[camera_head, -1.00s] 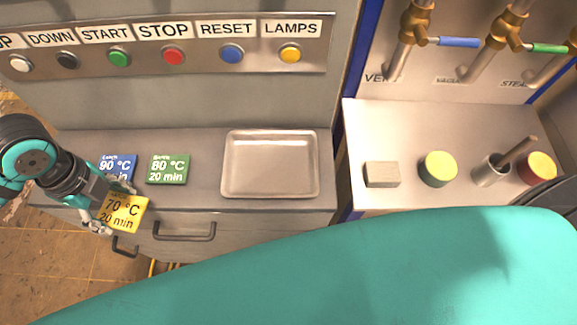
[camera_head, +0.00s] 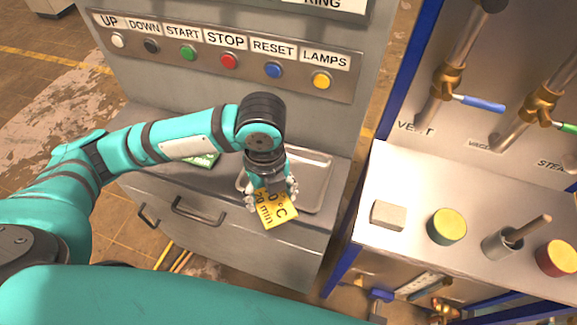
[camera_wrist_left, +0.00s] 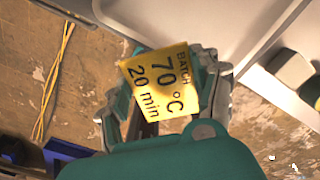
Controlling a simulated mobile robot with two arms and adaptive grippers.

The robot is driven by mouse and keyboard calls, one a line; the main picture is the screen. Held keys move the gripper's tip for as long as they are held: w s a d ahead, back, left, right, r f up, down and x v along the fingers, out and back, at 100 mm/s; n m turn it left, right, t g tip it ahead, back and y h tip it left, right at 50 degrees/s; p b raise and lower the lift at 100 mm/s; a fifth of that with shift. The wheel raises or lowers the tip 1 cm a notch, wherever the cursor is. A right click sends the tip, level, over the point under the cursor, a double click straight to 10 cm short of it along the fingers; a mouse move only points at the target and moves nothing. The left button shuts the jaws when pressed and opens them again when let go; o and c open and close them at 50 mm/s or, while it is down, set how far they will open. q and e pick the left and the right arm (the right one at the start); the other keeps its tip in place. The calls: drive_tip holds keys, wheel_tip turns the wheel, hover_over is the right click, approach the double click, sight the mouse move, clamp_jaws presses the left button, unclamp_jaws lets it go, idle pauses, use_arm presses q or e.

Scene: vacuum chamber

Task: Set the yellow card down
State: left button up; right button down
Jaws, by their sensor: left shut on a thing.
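The yellow card (camera_head: 274,212), marked 70 °C 20 min, is gripped in my left gripper (camera_head: 271,198), which is shut on it. In the head view the card is tilted, over the front edge of the grey counter by the metal tray (camera_head: 322,187). My gripper and forearm hide part of the tray. In the left wrist view the card (camera_wrist_left: 160,84) sits between the fingers with its print showing. The height of the card above the counter is hard to tell. My right gripper is not in view.
A green card (camera_head: 204,160) lies on the counter, partly behind my left arm. The blue card is not visible. A button panel (camera_head: 220,58) stands behind. To the right, a side bench holds a grey block (camera_head: 388,214), a green-and-yellow cylinder (camera_head: 447,227) and a metal cup (camera_head: 500,245).

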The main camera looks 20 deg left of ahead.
use_arm(q)
drive_tip(key=w, duration=0.3)
drive_tip(key=w+p, duration=0.1)
drive_tip(key=w, duration=0.5)
drive_tip(key=shift+w+a+f+p, duration=0.15)
drive_tip(key=shift+w+f+p, duration=0.15)
drive_tip(key=shift+w+f, duration=0.1)
drive_tip(key=shift+w, duration=0.35)
drive_tip(key=shift+a+f+p, duration=0.1)
drive_tip(key=shift+f+p, duration=0.5)
drive_tip(key=shift+f, duration=1.25)
drive_tip(key=shift+f, duration=0.1)
drive_tip(key=o, duration=0.7)
drive_tip(key=shift+o, duration=0.4)
